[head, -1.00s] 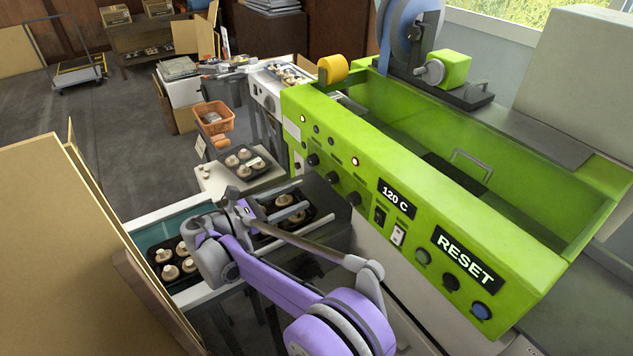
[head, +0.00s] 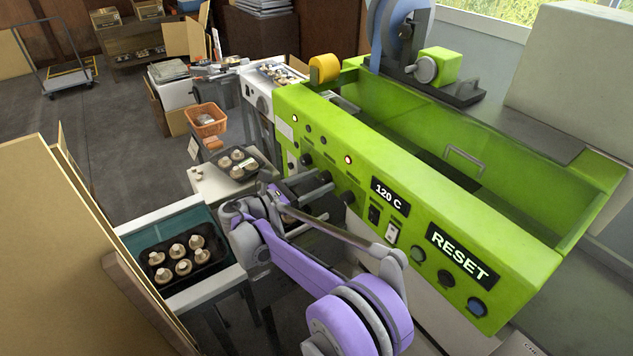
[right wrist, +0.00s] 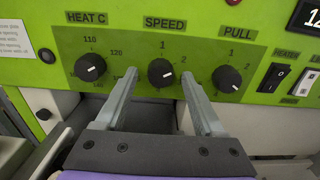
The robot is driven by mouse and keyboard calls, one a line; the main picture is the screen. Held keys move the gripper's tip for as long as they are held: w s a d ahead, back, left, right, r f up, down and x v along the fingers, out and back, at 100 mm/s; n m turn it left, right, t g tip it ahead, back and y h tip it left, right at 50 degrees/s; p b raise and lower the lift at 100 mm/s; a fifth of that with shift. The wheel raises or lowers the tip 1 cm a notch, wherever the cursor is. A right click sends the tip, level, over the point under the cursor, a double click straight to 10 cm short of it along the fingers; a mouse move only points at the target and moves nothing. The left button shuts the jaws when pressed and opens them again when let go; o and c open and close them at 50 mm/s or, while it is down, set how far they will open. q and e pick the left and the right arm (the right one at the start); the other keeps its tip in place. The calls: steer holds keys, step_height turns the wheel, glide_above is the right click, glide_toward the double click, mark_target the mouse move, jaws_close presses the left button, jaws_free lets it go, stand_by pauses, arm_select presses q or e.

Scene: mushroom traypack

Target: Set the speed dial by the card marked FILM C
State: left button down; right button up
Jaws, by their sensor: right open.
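The speed dial (right wrist: 161,73) is a black knob under the SPEED label in the right wrist view. Its white mark points roughly right, with the figures 1 and 2 printed around it. My right gripper (right wrist: 160,76) is open, with one finger at each side of this knob; I cannot tell whether they touch it. In the head view my right gripper (head: 312,187) is at the knobs on the green machine's front (head: 412,215). No card that reads FILM C can be made out. My left gripper is not in view.
The HEAT C knob (right wrist: 90,67) is left of the fingers and the PULL knob (right wrist: 227,79) right. A white notice (right wrist: 12,40) is at the panel's left. A mushroom tray (head: 152,250) lies at the lower left.

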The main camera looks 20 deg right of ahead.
jaws_close()
stand_by(0.3)
steer(key=shift+m, duration=0.3)
steer(key=m+p, duration=0.1)
steer(key=m, duration=0.4)
steer(key=shift+m, duration=0.3)
steer(key=m+p, duration=0.1)
steer(key=m, duration=0.4)
steer(key=shift+r, duration=0.1)
steer(key=m+p, duration=0.1)
steer(key=m, duration=0.5)
steer(key=shift+w+m, duration=0.1)
steer(key=shift+m, duration=0.2)
steer(key=m+p, duration=0.1)
steer(key=m, duration=0.4)
steer(key=shift+m, duration=0.4)
